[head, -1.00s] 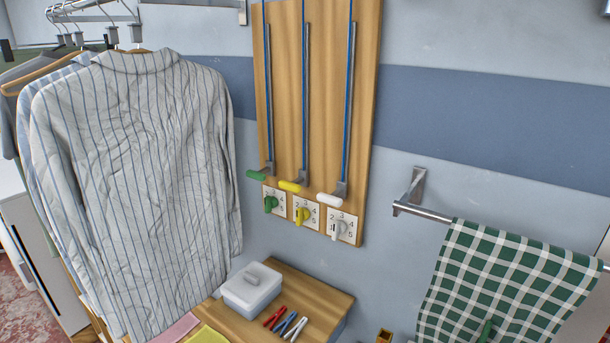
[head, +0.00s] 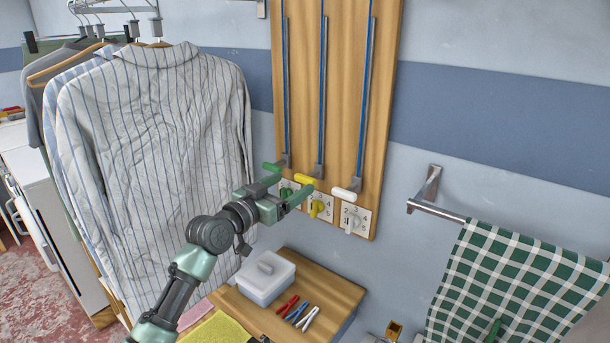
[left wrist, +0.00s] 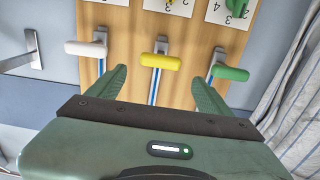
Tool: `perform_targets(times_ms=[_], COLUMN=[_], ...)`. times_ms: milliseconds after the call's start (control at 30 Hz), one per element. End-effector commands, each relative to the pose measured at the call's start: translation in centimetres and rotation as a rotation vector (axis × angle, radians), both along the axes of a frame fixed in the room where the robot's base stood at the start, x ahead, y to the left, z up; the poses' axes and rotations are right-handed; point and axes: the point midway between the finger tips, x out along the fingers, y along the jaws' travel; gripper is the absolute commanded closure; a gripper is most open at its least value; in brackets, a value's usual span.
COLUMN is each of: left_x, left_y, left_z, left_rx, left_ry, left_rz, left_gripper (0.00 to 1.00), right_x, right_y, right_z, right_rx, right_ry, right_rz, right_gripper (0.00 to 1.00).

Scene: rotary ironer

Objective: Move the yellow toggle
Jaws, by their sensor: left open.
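The yellow toggle (head: 305,179) is a short yellow bar on a metal bracket, at the lower end of the middle slotted rail on a wooden wall board (head: 335,110). It also shows in the left wrist view (left wrist: 160,62), upside down, in the gap between my fingertips as seen there. My left gripper (head: 297,184) is open and empty, its fingers pointing at the board close to the toggle. I cannot tell whether they touch it. The lower fingers hide part of the green dial. My right gripper is not in view.
A green bar (head: 273,167) and a white bar (head: 344,194) flank the toggle. Below are numbered dials, including a yellow knob (head: 318,207). A striped shirt (head: 160,150) hangs left. A lidded box (head: 266,279) and pegs (head: 296,311) lie on a wooden shelf. A towel rail (head: 436,210) is right.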

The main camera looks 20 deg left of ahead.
Motion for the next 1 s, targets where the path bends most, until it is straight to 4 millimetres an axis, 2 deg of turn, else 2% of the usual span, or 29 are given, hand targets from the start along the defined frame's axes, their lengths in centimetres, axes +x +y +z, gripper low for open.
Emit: perform_targets(times_ms=[200, 400, 767, 867, 1000], left_x=[3.4, 5.5, 6.1, 6.1, 6.1], left_y=[-1.3, -2.1, -2.3, -2.3, -2.3], left_z=[0.2, 0.0, -0.1, -0.1, -0.1], left_rx=[-0.002, 0.0, 0.002, 0.002, 0.002], left_ry=[0.002, 0.002, 0.002, 0.002, 0.002], left_rz=[-0.001, -0.001, -0.001, -0.001, -0.001], left_gripper=[0.2, 0.2, 0.2, 0.42, 0.81], right_x=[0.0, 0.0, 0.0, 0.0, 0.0], right_y=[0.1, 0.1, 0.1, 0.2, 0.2], right_z=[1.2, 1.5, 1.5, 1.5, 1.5], right_rx=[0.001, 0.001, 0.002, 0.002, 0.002], right_ry=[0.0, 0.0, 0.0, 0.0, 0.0], right_rz=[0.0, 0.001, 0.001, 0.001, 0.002], right_gripper=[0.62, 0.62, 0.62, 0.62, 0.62])
